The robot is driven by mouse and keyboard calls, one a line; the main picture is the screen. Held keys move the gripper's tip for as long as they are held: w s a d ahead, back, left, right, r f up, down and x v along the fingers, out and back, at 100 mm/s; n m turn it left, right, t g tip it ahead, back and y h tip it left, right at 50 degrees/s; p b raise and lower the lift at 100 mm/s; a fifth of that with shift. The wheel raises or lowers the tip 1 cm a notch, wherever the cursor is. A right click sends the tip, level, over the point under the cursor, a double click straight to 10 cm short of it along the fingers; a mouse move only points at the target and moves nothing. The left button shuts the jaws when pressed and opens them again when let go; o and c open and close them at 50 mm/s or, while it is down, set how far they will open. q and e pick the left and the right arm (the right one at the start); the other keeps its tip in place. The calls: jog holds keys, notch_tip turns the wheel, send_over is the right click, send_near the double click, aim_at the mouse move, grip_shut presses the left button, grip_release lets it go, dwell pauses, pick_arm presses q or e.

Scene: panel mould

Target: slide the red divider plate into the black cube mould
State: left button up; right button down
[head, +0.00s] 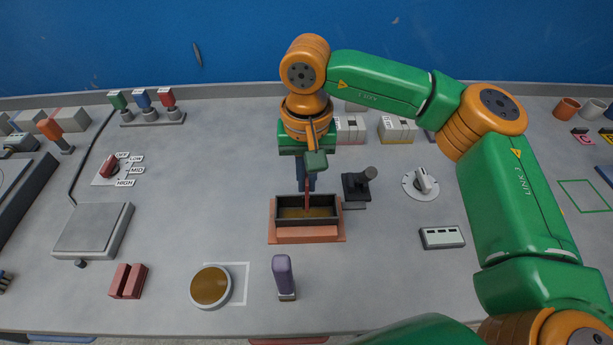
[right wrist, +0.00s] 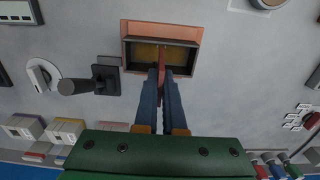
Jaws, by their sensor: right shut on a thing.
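The black cube mould (head: 293,222) is an open box with a yellowish-brown floor, on a flat reddish base (head: 335,238) at the table's middle. It also shows in the right wrist view (right wrist: 127,54). My right gripper (head: 306,188) points down at the mould's far side, shut on the red divider plate (head: 307,198). In the right wrist view, the plate (right wrist: 162,58) stands on edge between the blue fingers (right wrist: 160,76), crossing the mould opening near its middle. I cannot tell how deep it sits or whether it touches the walls. My left gripper is not in view.
A black post on a block (head: 357,186) stands close to the mould's right. A purple-handled tool (head: 283,275) and a round brown-topped dish (head: 210,287) are in front. Grey-white blocks (head: 397,130) stand behind at right.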

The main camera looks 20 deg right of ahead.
jog(key=shift+f+b, duration=2.4)
jog(key=shift+f, duration=0.4)
jog(key=c, duration=0.9)
grip_release()
jog(key=shift+r, duration=0.1)
notch_tip(320, 180, up, 7)
jog(key=shift+r, duration=0.1)
